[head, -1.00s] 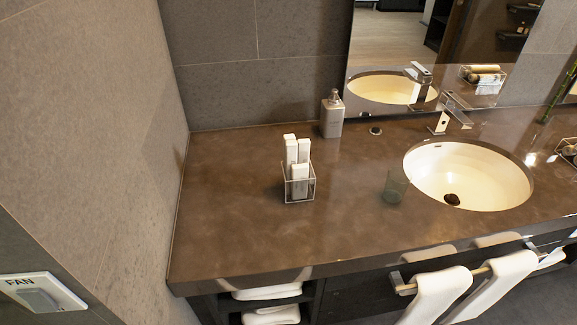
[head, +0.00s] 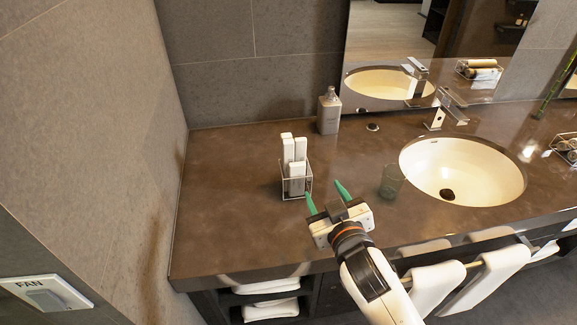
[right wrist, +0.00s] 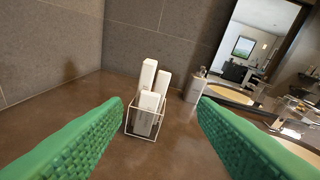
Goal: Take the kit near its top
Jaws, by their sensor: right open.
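The kits are several slim white boxes standing upright in a clear square holder (head: 283,190) on the brown counter. The tallest white box (head: 287,150) is at the back left of the group, and a shorter white box (head: 297,172) stands in front. In the right wrist view the white boxes (right wrist: 148,80) and the holder (right wrist: 131,127) are centred between the green fingers, a little beyond them. My right gripper (head: 325,191) is open and empty, just right of and in front of the holder. My left gripper is not in view.
A glass tumbler (head: 391,181) stands close to the right of my right gripper. A grey soap bottle (head: 329,112) is behind the holder, by the wall. The white sink (head: 470,172) is at right. The counter left of the holder is clear.

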